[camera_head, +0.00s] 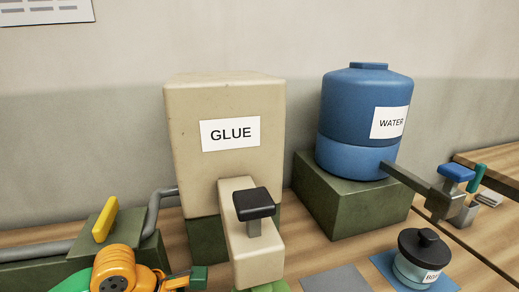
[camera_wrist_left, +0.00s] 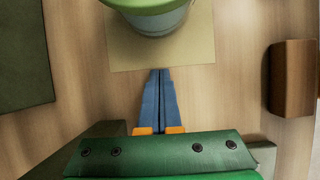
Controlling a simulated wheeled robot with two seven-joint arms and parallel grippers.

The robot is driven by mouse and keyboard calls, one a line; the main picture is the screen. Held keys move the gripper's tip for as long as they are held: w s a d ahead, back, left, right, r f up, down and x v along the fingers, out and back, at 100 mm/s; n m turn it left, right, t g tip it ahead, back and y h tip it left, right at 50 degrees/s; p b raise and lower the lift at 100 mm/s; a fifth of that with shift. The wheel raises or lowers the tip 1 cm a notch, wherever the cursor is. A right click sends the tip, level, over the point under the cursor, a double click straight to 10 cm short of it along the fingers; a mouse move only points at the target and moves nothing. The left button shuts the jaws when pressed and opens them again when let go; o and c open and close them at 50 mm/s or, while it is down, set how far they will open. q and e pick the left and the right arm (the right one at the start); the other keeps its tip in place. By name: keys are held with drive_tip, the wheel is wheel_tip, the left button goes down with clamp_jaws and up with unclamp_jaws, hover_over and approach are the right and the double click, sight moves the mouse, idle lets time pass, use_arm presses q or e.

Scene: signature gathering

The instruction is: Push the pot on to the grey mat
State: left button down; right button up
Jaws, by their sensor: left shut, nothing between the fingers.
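A pot with a green lid (camera_wrist_left: 150,5) stands on a beige mat (camera_wrist_left: 185,55) at the top of the left wrist view. In the head view, a bit of green (camera_head: 264,287) shows under the glue spout, mostly cut off. The grey mat (camera_head: 335,279) lies bare to its right. A second pot (camera_head: 420,268), with a black lid and a partly hidden label, stands on a blue mat (camera_head: 388,264). My left gripper (camera_wrist_left: 160,71) is shut and empty, its blue fingertips at the beige mat's near edge, close to the green-lidded pot. My right gripper is out of view.
A beige GLUE dispenser (camera_head: 190,120) with a black handle (camera_head: 253,203) overhangs the front. A blue WATER tank (camera_head: 350,105) stands on a green block (camera_head: 335,205), its tap (camera_head: 440,200) reaching right. A brown block (camera_wrist_left: 291,78) lies right in the wrist view.

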use_arm(q)
drive_tip(key=shift+w+d, duration=0.25)
drive_tip(key=shift+d, duration=0.6)
drive_tip(key=shift+w+d, duration=0.2)
drive_tip(key=shift+d, duration=0.7)
drive_tip(key=shift+d+r+b, duration=0.15)
drive_tip(key=shift+d+b, duration=0.05)
drive_tip(key=shift+b, duration=0.1)
